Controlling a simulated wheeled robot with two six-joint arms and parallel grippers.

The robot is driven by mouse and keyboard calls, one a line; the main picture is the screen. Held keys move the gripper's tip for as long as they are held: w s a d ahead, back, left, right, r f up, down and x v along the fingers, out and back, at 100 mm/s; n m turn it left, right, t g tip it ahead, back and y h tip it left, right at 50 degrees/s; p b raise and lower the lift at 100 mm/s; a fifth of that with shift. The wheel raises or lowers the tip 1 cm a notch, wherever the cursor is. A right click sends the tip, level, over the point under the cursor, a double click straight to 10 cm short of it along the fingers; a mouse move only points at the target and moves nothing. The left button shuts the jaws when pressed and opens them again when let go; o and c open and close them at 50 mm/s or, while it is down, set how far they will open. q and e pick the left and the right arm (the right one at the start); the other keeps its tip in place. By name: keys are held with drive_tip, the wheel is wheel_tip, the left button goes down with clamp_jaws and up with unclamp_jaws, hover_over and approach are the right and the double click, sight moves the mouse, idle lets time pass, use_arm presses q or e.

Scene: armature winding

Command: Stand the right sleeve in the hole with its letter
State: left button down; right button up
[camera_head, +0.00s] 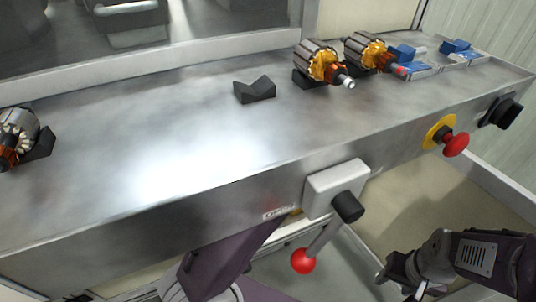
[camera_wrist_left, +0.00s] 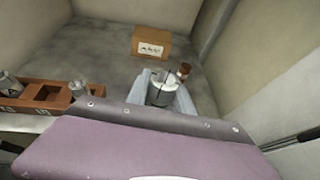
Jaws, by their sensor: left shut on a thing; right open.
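In the left wrist view a brown rack (camera_wrist_left: 47,92) with square holes and small letter labels stands at the left. Grey metal sleeves stand in it, one at the far left (camera_wrist_left: 8,84) and one at its right end (camera_wrist_left: 78,89). My left gripper (camera_wrist_left: 166,84) is at the picture's middle, to the right of the rack, shut on a pale sleeve (camera_wrist_left: 160,92) that looks upright. Its lower part and any letter on it cannot be made out. My right gripper (camera_head: 402,274) is open and empty at the lower right in the head view, below the bench front.
A small reddish-brown cylinder (camera_wrist_left: 184,70) and a cardboard box (camera_wrist_left: 150,43) are beyond my left gripper. In the head view, armatures (camera_head: 318,62) rest on the steel bench (camera_head: 130,140), near an empty black cradle (camera_head: 255,91). A red-knobbed lever (camera_head: 303,261) juts from the bench front.

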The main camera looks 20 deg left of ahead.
use_arm(q)
drive_tip(key=a+f+b, duration=0.2)
drive_tip(key=a, duration=0.1)
drive_tip(key=w+a+f+b, duration=0.1)
drive_tip(key=a+f+b, duration=0.1)
drive_tip(key=a, duration=0.2)
drive_tip(key=a+f+b, duration=0.2)
drive_tip(key=a+f, duration=0.1)
drive_tip(key=a, duration=0.1)
drive_tip(key=shift+w, duration=0.25)
drive_tip(key=shift+a, duration=0.15)
wheel_tip(320, 180, down, 4)
drive_tip(key=b, duration=0.3)
drive_tip(key=shift+f, duration=0.15)
drive_tip(key=shift+r, duration=0.2)
drive_tip(key=shift+f, duration=0.2)
drive_tip(key=c, duration=1.4)
unclamp_jaws()
